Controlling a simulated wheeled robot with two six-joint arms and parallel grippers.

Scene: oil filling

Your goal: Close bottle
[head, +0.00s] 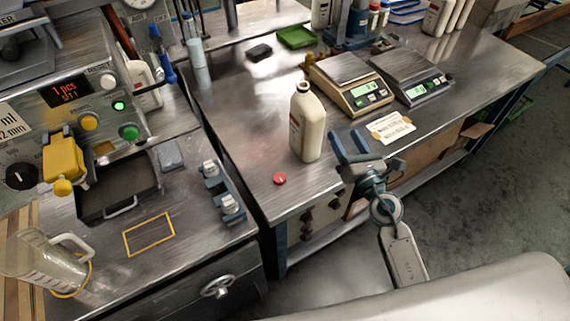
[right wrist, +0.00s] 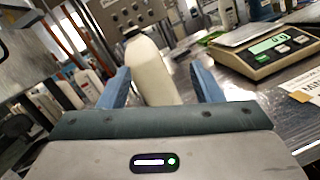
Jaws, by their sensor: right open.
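A cream-white bottle (head: 307,124) with no cap on its dark mouth stands upright on the metal table (head: 240,120), near its front. A small red cap (head: 279,178) lies on the table to the bottle's left and nearer the front edge. My right gripper (head: 352,146) is to the right of the bottle, apart from it, with its blue fingers open and empty. In the right wrist view the bottle (right wrist: 150,72) shows between and beyond the open fingers (right wrist: 158,88). My left gripper is not in view.
Two scales (head: 350,82) (head: 412,76) and a paper label (head: 390,127) lie right of the bottle. A green tray (head: 296,37) is at the back. A machine (head: 75,100) and a clear jug (head: 48,262) stand on the left. Table around the cap is clear.

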